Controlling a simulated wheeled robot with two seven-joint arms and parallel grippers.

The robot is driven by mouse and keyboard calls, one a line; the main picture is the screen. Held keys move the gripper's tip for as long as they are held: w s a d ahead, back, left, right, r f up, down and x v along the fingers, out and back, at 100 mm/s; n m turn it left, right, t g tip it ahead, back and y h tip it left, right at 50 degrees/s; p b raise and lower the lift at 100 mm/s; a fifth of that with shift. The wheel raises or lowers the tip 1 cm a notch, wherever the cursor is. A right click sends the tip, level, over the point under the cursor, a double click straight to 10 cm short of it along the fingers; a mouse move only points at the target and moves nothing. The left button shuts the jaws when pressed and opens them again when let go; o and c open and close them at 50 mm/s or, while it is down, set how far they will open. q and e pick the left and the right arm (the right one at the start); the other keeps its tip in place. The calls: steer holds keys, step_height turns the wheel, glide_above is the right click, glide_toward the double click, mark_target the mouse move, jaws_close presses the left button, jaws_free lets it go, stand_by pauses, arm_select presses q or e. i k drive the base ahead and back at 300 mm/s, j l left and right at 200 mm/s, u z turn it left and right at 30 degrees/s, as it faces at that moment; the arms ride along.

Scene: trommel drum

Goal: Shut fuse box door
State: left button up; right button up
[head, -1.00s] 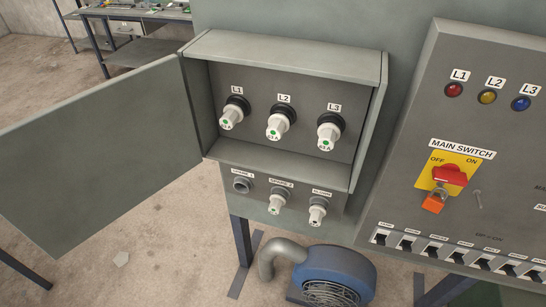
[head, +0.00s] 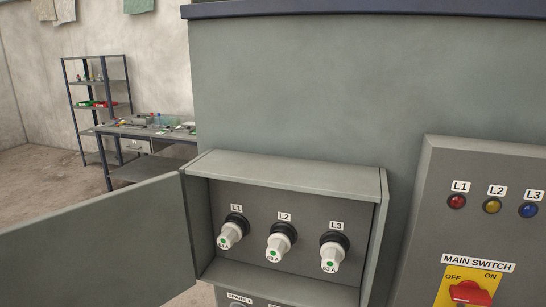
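The grey fuse box (head: 290,177) is mounted on a large grey-green panel. Its door (head: 105,245) is hinged on the left side and stands wide open, swung out toward the left of the view. Inside, three white fuses sit in black holders under the labels L1 (head: 230,232), L2 (head: 280,243) and L3 (head: 332,254). The lower edge of the door is cut off by the frame. Neither of my grippers shows in the head view.
To the right is a control panel with red, yellow and blue lamps (head: 492,206) and a red main switch (head: 470,292) on yellow. A workbench (head: 150,130) and a shelf (head: 97,90) stand at the back left. The floor behind the door looks clear.

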mark_target(129, 247)
steer(key=j+z, duration=0.2)
steer(key=j, duration=0.2)
steer(key=k+j+z, duration=0.15)
steer(key=j, duration=0.25)
steer(key=j+z, duration=0.2)
steer(key=j, duration=0.2)
steer(key=k+j+z, duration=0.15)
steer(key=j, duration=0.25)
steer(key=k+j+z, duration=0.2)
steer(key=j, duration=0.15)
steer(key=k+j+z, duration=0.15)
steer(key=j, duration=0.2)
steer(key=j+z, duration=0.4)
steer(key=j, duration=0.25)
steer(key=j+z, duration=0.35)
steer(key=j, duration=0.3)
steer(key=i+j+z, duration=0.1)
steer(key=j, duration=0.15)
steer(key=i+j+z, duration=0.1)
steer(key=j, duration=0.2)
steer(key=i+j+z, duration=0.1)
steer(key=j, duration=0.2)
